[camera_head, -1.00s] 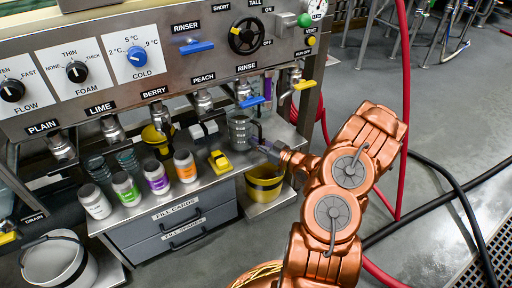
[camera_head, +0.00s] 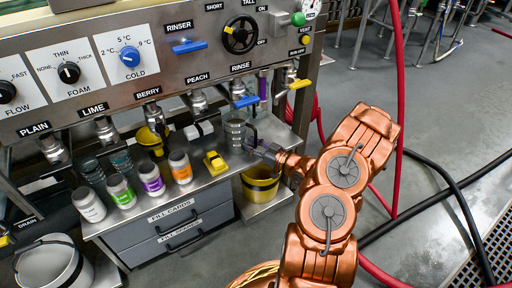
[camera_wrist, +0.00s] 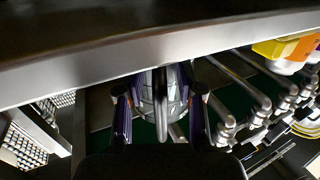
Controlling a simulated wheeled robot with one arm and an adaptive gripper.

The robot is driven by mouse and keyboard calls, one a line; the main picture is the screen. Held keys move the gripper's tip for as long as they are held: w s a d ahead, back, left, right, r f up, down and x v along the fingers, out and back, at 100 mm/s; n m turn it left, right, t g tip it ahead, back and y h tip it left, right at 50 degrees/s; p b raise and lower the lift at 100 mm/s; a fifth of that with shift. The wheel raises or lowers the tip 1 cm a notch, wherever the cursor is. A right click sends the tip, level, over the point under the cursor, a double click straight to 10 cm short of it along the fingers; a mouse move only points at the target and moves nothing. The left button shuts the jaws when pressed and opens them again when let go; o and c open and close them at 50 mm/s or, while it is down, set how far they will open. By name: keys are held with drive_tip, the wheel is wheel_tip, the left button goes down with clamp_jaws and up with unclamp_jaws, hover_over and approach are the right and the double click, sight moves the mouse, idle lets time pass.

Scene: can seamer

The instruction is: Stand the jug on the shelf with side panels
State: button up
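The grey see-through jug (camera_head: 236,131) stands upright at the right end of the steel counter, under the row of taps. In the wrist view the jug (camera_wrist: 152,92) shows between my fingers, its handle facing me. My gripper (camera_head: 254,143) is at the handle side of the jug. In the wrist view my gripper (camera_wrist: 160,112) has its two dark fingers apart, one on each side of the handle, with gaps visible; it looks open. I cannot make out for certain a shelf with side panels in these views.
Bottles with coloured labels (camera_head: 152,178) and a yellow block (camera_head: 215,163) stand left of the jug on the counter (camera_head: 205,181). Taps (camera_head: 238,88) hang close above. A yellow bucket (camera_head: 261,186) sits lower right. A red hose (camera_head: 401,100) hangs right; open floor lies beyond.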

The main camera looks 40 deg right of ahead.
drive_tip(key=p+v, duration=0.4)
drive_tip(key=v, duration=0.8)
idle(0.7)
